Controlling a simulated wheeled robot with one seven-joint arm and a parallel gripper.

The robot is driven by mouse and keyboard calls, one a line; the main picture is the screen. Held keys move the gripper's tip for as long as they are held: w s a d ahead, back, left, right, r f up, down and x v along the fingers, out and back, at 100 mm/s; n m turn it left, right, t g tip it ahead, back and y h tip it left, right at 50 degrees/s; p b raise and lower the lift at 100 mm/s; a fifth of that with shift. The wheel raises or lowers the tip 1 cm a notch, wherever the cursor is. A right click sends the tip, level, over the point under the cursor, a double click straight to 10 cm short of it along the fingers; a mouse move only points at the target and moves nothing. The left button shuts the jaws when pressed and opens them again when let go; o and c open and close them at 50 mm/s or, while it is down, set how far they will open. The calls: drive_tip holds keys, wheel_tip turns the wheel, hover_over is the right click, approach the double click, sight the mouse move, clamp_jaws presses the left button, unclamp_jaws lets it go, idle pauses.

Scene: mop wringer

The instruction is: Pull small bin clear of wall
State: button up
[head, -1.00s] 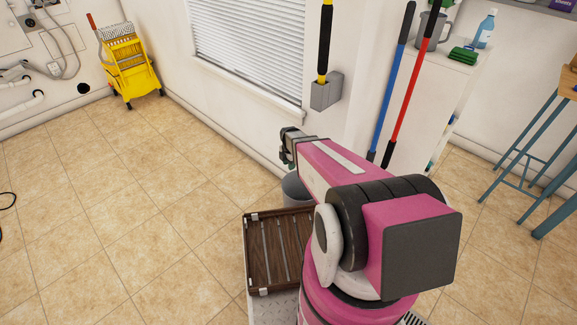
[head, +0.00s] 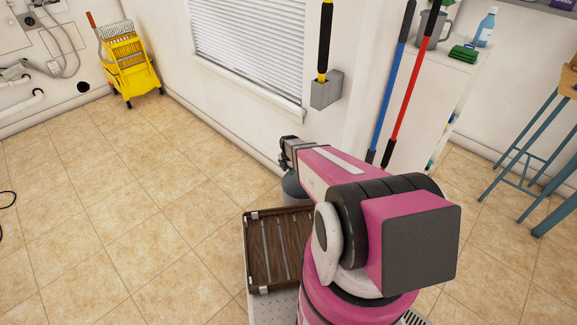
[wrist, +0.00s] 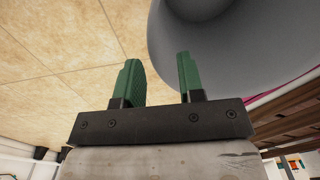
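The small bin (head: 297,200) is grey and round and stands on the floor near the wall under the window, mostly hidden by my arm and the wooden crate. In the wrist view its smooth grey surface (wrist: 235,55) fills the upper right. My gripper (head: 288,168) is at the bin's top in the head view. In the wrist view, my gripper (wrist: 158,80) has its two green fingers apart. The right finger overlaps the bin in the picture, and the left finger shows against the floor. I cannot tell whether either finger touches the bin or whether its rim lies between them.
A brown slatted wooden crate (head: 250,252) is just in front of the bin. The wall with the window (head: 250,50) runs behind it. Blue and red poles (head: 401,98) lean at the right. A yellow mop bucket (head: 135,75) stands far left.

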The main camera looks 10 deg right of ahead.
sight(288, 180)
wheel_tip(288, 180, down, 6)
drive_tip(key=shift+f, duration=0.25)
clamp_jaws()
